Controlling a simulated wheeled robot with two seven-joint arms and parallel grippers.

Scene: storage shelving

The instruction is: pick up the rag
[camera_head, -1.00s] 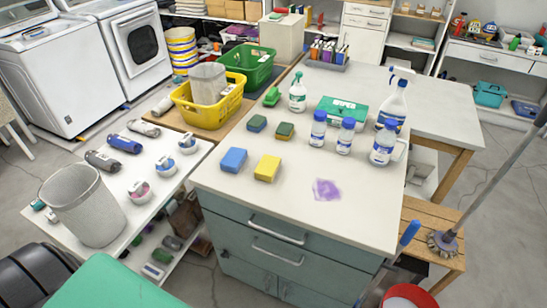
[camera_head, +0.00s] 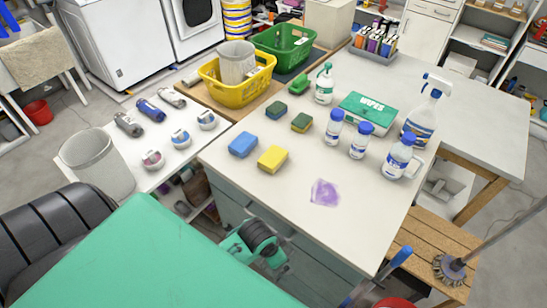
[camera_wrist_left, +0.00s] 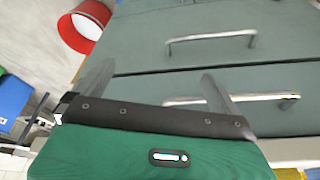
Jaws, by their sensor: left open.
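The rag (camera_head: 325,193) is a small, flat, crumpled purple cloth near the front of the white countertop (camera_head: 300,228) in the head view. Nothing covers it. The rag is not in the wrist view. My right gripper is not in view.
A yellow sponge (camera_head: 273,159) and a blue sponge (camera_head: 243,145) lie left of the rag. Capped bottles (camera_head: 361,140) and a spray bottle (camera_head: 421,112) stand behind it. Drawer handles (camera_wrist_left: 212,42) stick out. A red bucket (camera_wrist_left: 88,25) stands near the gripper. Countertop around the rag is clear.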

